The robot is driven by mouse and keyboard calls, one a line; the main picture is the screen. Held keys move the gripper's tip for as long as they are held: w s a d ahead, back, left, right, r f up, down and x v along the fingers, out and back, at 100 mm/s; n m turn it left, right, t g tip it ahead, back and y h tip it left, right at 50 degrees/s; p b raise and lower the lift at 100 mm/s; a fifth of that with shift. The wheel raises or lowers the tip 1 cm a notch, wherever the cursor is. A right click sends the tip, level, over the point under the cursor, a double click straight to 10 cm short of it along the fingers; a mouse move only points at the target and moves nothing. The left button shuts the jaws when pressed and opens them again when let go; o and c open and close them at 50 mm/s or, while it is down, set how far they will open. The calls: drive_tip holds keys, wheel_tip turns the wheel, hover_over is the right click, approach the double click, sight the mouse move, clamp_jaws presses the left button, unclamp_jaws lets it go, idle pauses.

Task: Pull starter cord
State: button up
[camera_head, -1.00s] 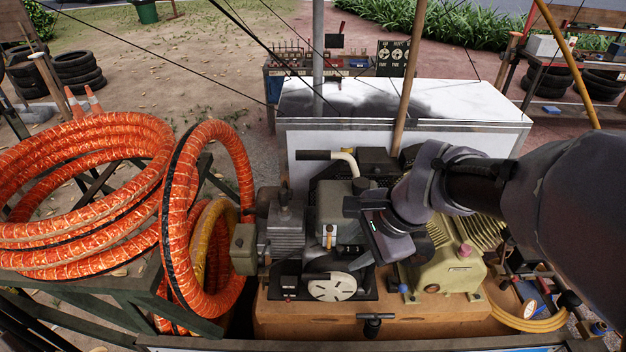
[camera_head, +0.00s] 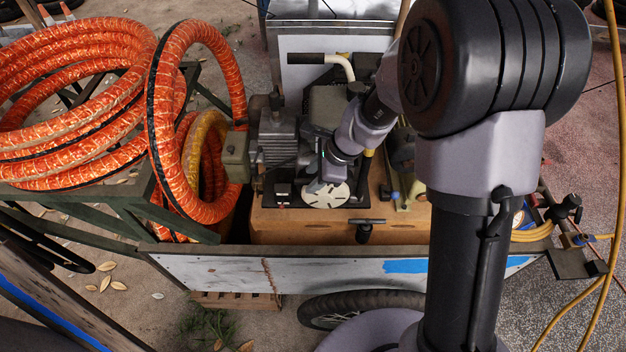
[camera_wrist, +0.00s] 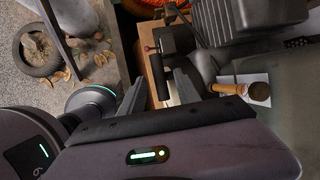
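The engine has a round, pale slotted starter cover (camera_head: 325,195) low on its front, seen in the head view. My gripper (camera_head: 318,185) is just above and left of this cover. In the wrist view my gripper (camera_wrist: 158,90) has its two grey fingers apart. A dark bar-like part (camera_wrist: 157,78) shows between or beyond them; I cannot tell whether they touch it. A black T-shaped handle (camera_head: 366,226) stands at the front edge of the tan base, right of the cover. I cannot make out the cord itself.
The engine block (camera_head: 278,138) is close behind the gripper. A wooden handle (camera_wrist: 245,90) is right of the fingers in the wrist view. Orange hose coils (camera_head: 165,110) stand at the left. The cart's pale side panel (camera_head: 225,270) runs along the front, with a tyre (camera_head: 345,308) below.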

drive_tip(key=shift+a+f, duration=0.1)
clamp_jaws()
idle(1.4)
